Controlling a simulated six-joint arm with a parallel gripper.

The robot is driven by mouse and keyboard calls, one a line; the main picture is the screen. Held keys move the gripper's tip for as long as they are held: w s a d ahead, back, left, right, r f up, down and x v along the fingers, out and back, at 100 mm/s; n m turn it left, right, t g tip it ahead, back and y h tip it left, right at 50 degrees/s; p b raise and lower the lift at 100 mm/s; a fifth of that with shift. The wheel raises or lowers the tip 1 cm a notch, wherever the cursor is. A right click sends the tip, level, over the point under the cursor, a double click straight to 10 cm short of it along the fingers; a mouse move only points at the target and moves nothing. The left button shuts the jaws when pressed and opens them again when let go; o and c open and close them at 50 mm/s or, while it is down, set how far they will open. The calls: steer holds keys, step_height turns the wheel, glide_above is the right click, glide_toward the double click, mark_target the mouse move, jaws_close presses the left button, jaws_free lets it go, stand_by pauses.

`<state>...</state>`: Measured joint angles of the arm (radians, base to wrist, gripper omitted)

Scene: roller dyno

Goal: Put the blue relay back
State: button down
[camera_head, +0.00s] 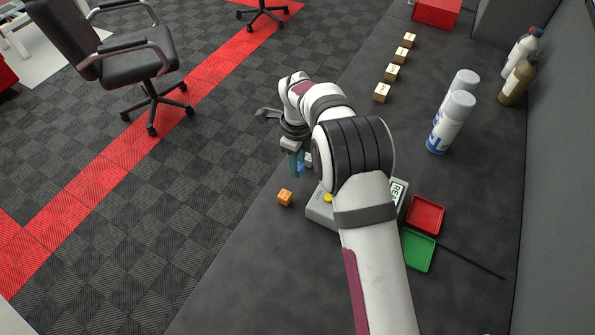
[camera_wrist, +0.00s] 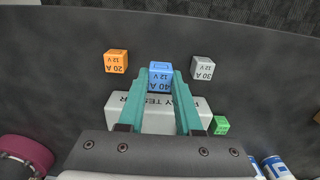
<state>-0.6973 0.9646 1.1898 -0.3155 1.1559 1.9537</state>
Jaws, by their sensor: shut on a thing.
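The blue relay (camera_wrist: 160,80), marked 40 A 12 V, sits between the teal fingertips of my gripper (camera_wrist: 160,73) in the wrist view. The gripper is shut on it. In the head view my gripper (camera_head: 296,164) is by the left edge of the dark bench, and only a bit of blue shows beside the fingers. The relay tester (camera_wrist: 158,116), a pale box, lies behind the fingers in the wrist view and is partly hidden by them. The tester also shows under my arm in the head view (camera_head: 319,207). I cannot tell whether the relay touches the bench.
An orange relay (camera_wrist: 116,61) and a grey relay (camera_wrist: 202,68) stand either side of the blue one; a green relay (camera_wrist: 221,125) is beside the tester. A red tray (camera_head: 425,215), green tray (camera_head: 418,250), spray cans (camera_head: 451,122) and several numbered blocks (camera_head: 392,72) are on the bench.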

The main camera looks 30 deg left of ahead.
steer(key=shift+f, duration=1.95)
steer(key=shift+f, duration=0.1)
steer(key=c, duration=0.6)
jaws_free()
step_height(320, 180, up, 12)
steer(key=shift+r, duration=0.2)
steer(key=s+d+r+n, duration=0.3)
steer(key=d+r, duration=0.2)
steer(key=d, duration=0.4)
steer(key=s+d+r+n, duration=0.2)
steer(key=s+d+r, duration=0.3)
steer(key=d, duration=0.5)
steer(key=s+d+n, duration=0.2)
steer(key=s+d, duration=0.1)
steer(key=s, duration=0.3)
steer(key=s+d+f+n+y, duration=0.1)
steer(key=s+d+n, duration=0.2)
steer(key=s, duration=0.3)
steer(key=s+d+n, duration=0.2)
steer(key=s+d, duration=0.2)
steer(key=s, duration=0.2)
steer(key=shift+s+d+f+y, duration=0.3)
steer(key=shift+f+y, duration=0.05)
steer(key=shift+y, duration=0.05)
